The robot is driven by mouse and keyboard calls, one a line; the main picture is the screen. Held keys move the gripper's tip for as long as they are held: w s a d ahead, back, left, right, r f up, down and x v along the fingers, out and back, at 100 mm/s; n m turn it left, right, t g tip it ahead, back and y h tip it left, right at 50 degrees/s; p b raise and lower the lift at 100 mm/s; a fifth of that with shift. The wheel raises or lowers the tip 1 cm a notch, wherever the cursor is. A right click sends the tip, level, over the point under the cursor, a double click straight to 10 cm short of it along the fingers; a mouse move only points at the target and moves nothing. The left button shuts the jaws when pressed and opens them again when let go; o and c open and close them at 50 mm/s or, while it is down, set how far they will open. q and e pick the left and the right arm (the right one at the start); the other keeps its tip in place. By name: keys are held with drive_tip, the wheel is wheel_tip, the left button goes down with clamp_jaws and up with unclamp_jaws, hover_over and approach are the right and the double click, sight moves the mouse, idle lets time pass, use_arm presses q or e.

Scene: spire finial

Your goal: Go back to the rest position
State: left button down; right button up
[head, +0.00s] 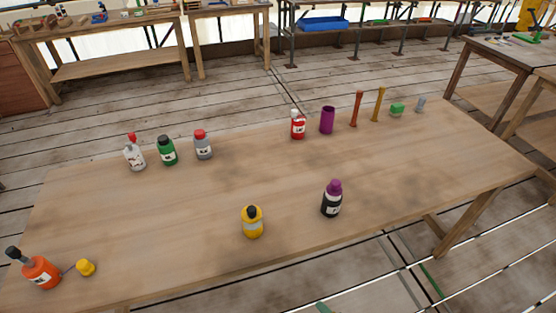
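Neither of my grippers is in the head view, so whether they are open or shut does not show. No arm of mine can be made out over the wooden table (300,190).
Bottles stand apart on the table: orange (40,273), yellow (253,223), black with purple cap (331,200), white (134,155), green (167,152), grey (202,147), red (297,126). A purple cup (327,120) stands at the back. The table's middle is clear.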

drive_tip(key=s+d+f+m+g+h, duration=0.3)
drive_tip(key=s+d+f+m+g, duration=0.1)
drive_tip(key=s+d+f+m, duration=0.9)
use_arm(q)
drive_tip(key=s+a+f+m+g+y, duration=0.2)
drive_tip(key=s+a+f+m, duration=0.1)
drive_tip(key=s, duration=0.5)
drive_tip(key=s+a+f+m+g+y, duration=0.2)
drive_tip(key=s+a+f+m, duration=0.2)
drive_tip(key=s+f, duration=0.4)
drive_tip(key=s+a+f+m+g+y, duration=0.2)
drive_tip(key=s+a+f+m+g, duration=0.1)
drive_tip(key=s, duration=0.6)
drive_tip(key=shift+a+f+m, duration=0.7)
drive_tip(key=shift+a+f, duration=0.45)
drive_tip(key=shift+a, duration=0.05)
use_arm(e)
drive_tip(key=s+f+m+g, duration=0.2)
drive_tip(key=s+f+m, duration=0.1)
drive_tip(key=s, duration=0.5)
drive_tip(key=s+a+f+m+g+h, duration=0.1)
drive_tip(key=s+f+m+g, duration=0.1)
drive_tip(key=s+m, duration=0.4)
drive_tip(key=shift+s+a+f, duration=0.25)
drive_tip(key=shift+s+f, duration=0.15)
drive_tip(key=shift+s, duration=0.6)
